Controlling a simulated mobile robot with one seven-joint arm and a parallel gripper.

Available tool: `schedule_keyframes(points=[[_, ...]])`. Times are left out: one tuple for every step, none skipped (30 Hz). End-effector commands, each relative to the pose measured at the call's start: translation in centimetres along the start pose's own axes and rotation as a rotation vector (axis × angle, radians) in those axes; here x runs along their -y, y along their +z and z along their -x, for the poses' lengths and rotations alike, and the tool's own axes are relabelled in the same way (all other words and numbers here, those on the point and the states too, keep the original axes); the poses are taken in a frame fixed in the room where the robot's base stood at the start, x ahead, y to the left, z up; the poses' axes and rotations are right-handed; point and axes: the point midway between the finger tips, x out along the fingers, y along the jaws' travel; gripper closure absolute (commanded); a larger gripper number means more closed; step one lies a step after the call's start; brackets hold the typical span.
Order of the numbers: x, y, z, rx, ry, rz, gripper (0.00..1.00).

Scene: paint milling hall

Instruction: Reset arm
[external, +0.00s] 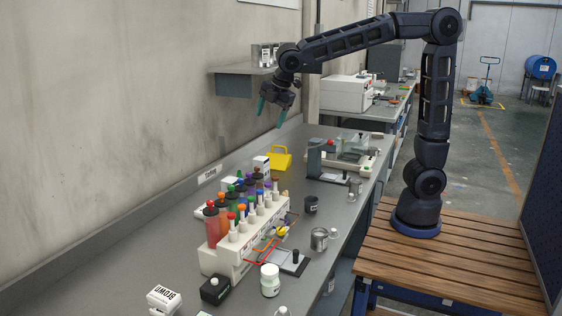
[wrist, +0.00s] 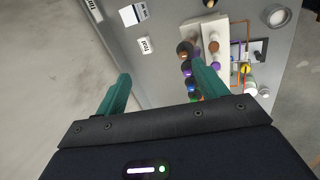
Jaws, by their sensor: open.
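My gripper (external: 271,112) is raised above the back of the grey bench (external: 130,247), near the wall and below the level of the small wall shelf. Its two teal fingers are spread apart with nothing between them. In the wrist view my gripper (wrist: 160,88) is also open and empty. The right finger overlaps the bottle rack in that picture, with the bench well below it. My arm reaches left from its mount on the slatted wooden platform (external: 440,252).
A white rack (external: 226,260) with colourful bottles stands on the bench. A wall shelf (external: 233,82) holding metal containers is close to my gripper.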

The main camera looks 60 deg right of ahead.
Motion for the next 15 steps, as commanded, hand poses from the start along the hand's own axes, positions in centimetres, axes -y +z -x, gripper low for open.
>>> schedule_keyframes(points=[[0.7,2.1,0.7,0.001,0.002,-0.064,0.29],[1.1,3.1,1.1,0.000,0.001,-0.103,0.29],[1.7,4.6,1.5,0.001,0.000,-0.156,0.29],[2.2,5.6,1.8,0.001,0.000,-0.195,0.29],[2.7,6.7,2.1,0.001,0.000,-0.236,0.29],[3.4,8.0,2.4,0.000,-0.001,-0.288,0.29],[4.0,8.9,2.7,0.000,-0.001,-0.328,0.29],[4.6,9.9,2.9,0.000,-0.001,-0.367,0.29],[5.4,11.2,3.2,-0.001,-0.002,-0.420,0.29],[6.0,12.1,3.4,-0.002,-0.002,-0.461,0.29],[6.7,13.0,3.6,-0.003,-0.002,-0.500,0.29],[7.5,14.2,3.8,-0.003,-0.002,-0.554,0.29],[8.2,15.0,4.0,-0.004,-0.002,-0.592,0.29],[8.9,15.8,4.2,-0.005,-0.002,-0.633,0.29],[9.9,16.8,4.3,-0.007,-0.002,-0.687,0.29]])
